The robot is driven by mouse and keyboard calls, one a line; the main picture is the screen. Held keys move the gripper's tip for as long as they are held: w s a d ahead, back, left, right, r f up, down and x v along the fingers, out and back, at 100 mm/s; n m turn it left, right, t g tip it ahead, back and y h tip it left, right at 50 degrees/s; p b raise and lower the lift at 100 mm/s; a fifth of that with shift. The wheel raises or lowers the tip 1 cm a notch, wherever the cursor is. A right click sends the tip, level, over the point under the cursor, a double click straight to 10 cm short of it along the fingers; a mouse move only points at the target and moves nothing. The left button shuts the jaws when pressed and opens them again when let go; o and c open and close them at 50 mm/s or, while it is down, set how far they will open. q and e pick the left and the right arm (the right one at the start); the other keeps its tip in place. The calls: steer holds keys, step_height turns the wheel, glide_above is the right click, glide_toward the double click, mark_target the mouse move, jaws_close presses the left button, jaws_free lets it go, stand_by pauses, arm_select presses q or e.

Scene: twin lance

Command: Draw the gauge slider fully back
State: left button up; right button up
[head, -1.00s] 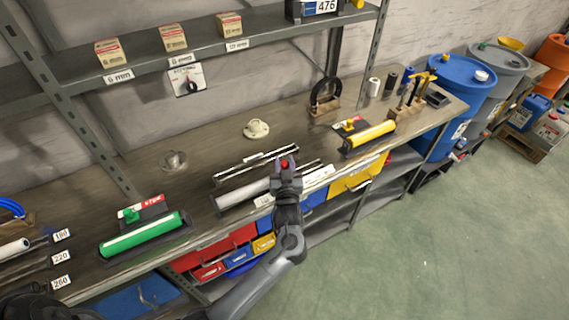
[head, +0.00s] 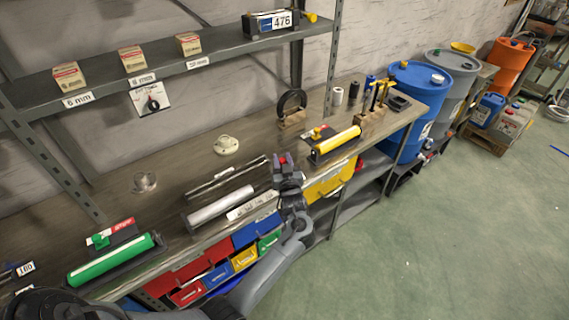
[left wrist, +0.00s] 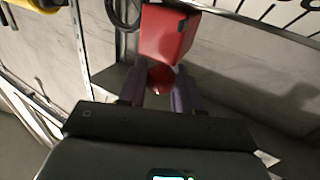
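My left gripper (head: 284,163) is above the front part of the workbench, to the right of two long rail-like pieces. A small red piece shows at its tip in the head view. In the left wrist view, the two dark fingers (left wrist: 160,92) stand on either side of a red ball-like knob (left wrist: 160,79), close against it. A larger red block (left wrist: 167,34) shows just beyond the knob. The silver bar (head: 220,206) and the dark rail (head: 225,178) lie on the bench left of the gripper. I cannot tell which piece is the gauge. My right gripper is not in view.
A green roller (head: 110,259) lies on the bench at left, a yellow roller (head: 336,144) at right. A round pale fitting (head: 226,146) stands behind. Coloured bins (head: 257,233) sit under the front edge. The shelf (head: 200,66) overhangs the back; open floor lies right.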

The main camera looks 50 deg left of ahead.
arm_select(q)
steer(key=shift+o, duration=1.1)
steer(key=shift+w+f, duration=0.15)
steer(key=shift+o, duration=0.5)
steer(key=shift+w, duration=0.15)
steer(key=shift+s+d, duration=0.35)
steer(key=shift+d, duration=0.15)
steer(key=p+v, duration=0.1)
steer(key=v, duration=0.8)
steer(key=shift+s+d, duration=0.2)
steer(key=shift+d, duration=0.1)
